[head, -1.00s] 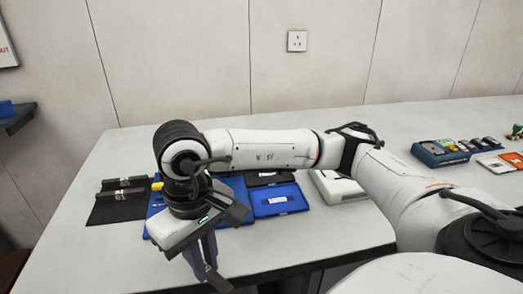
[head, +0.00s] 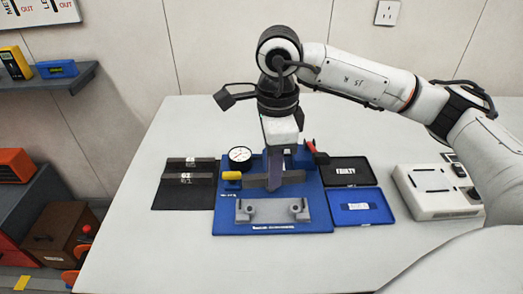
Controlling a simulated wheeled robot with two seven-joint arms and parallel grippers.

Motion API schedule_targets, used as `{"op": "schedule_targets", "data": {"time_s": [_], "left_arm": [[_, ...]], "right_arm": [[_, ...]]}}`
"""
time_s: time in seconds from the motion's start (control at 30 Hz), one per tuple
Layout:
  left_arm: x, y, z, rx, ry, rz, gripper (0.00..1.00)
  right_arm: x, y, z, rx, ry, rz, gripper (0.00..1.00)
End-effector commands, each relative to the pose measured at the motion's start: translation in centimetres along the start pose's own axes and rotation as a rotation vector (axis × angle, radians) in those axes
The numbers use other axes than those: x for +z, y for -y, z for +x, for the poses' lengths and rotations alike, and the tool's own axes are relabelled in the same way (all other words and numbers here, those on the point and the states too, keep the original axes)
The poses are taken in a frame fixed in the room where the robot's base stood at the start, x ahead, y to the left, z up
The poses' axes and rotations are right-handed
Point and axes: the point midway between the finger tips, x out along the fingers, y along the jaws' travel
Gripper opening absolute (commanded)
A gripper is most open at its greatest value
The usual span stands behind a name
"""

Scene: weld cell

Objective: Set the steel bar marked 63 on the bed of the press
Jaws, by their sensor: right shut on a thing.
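My right gripper (head: 275,180) points down over the press (head: 225,222), a blue base with a dial gauge (head: 240,154) at its back left. The gripper is shut on a dark grey bar (head: 256,182), lying roughly level across the picture. The fingers cover part of the bar, and its number is not readable. The bar is at the middle of the press, behind a grey block with two round studs (head: 272,211). I cannot tell whether it touches the bed. My left gripper is not in view.
Two dark bars (head: 190,170) lie on a black mat (head: 180,198) at left. Right of the press are a black tray marked FAULTY (head: 346,172), a blue tray (head: 360,207) and a white box (head: 437,190). The table's front is clear.

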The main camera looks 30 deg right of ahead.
Motion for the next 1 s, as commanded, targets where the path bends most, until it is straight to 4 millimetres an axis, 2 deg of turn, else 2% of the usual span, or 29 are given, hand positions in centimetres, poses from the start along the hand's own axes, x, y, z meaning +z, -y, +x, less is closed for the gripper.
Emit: {"op": "schedule_targets", "data": {"time_s": [0.13, 0.37, 1.0], "left_arm": [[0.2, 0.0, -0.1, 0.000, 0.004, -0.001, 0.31], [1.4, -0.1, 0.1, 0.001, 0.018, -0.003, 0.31], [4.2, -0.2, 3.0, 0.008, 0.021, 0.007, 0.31]], "right_arm": [[-0.2, 0.3, -0.3, -0.001, 0.002, 0.095, 0.00], [-0.2, 0.3, 0.7, 0.000, 0.001, 0.104, 0.00], [-0.1, 0.3, 6.6, -0.001, 0.002, 0.102, 0.00]]}}
